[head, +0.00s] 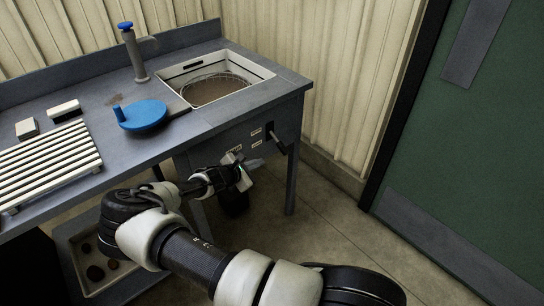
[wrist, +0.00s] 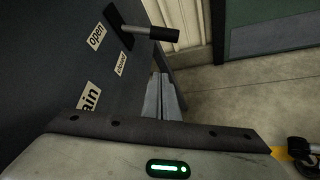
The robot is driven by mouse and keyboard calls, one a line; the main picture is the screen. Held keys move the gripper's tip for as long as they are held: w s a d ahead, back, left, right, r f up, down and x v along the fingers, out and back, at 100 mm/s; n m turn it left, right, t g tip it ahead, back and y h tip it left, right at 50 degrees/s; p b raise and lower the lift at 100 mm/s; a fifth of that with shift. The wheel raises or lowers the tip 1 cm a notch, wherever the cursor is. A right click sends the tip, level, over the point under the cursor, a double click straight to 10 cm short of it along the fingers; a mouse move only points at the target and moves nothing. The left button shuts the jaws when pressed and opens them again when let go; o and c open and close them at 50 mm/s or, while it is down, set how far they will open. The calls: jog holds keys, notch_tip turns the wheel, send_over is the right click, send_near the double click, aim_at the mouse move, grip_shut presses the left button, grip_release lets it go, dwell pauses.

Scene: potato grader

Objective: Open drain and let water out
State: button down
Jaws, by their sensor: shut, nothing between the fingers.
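The sink (head: 265,72) in the bench holds brown, murky water (head: 212,91) with a wire ring in it. The black drain lever (head: 277,142) sticks out from the bench front below the sink, and it also shows in the wrist view (wrist: 150,32). Beside it are an "open" label (wrist: 97,36), a "closed" label (wrist: 121,64) and a partly cut-off drain label (wrist: 89,97). My gripper (head: 257,163) is shut and empty, in front of the panel, below and left of the lever in the head view. Its fingers (wrist: 162,78) are apart from the lever. The drain outlet is not visible.
On the bench are a blue round disc with a knob (head: 143,115), a blue-topped tap (head: 137,55), a slatted rack (head: 46,160) and small blocks. A tray of potatoes (head: 85,285) sits below. Open floor (head: 330,225) lies right, before a green door (head: 475,140).

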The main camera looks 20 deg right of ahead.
aim_at(279, 143)
jog(key=b+x, duration=0.2)
jog(key=x, duration=0.8)
jog(key=shift+s+d+r+p, duration=0.1)
jog(key=shift+s+d+r, duration=0.15)
jog(key=shift+r, duration=0.35)
jog(key=shift+s+d+r+p, duration=0.2)
jog(key=shift+s+r, duration=0.1)
jog(key=shift+r, duration=0.3)
jog(key=shift+s+d+r+p, duration=0.1)
jog(key=shift+s+d+r, duration=0.15)
jog(key=shift+r, duration=0.3)
jog(key=shift+r, duration=0.15)
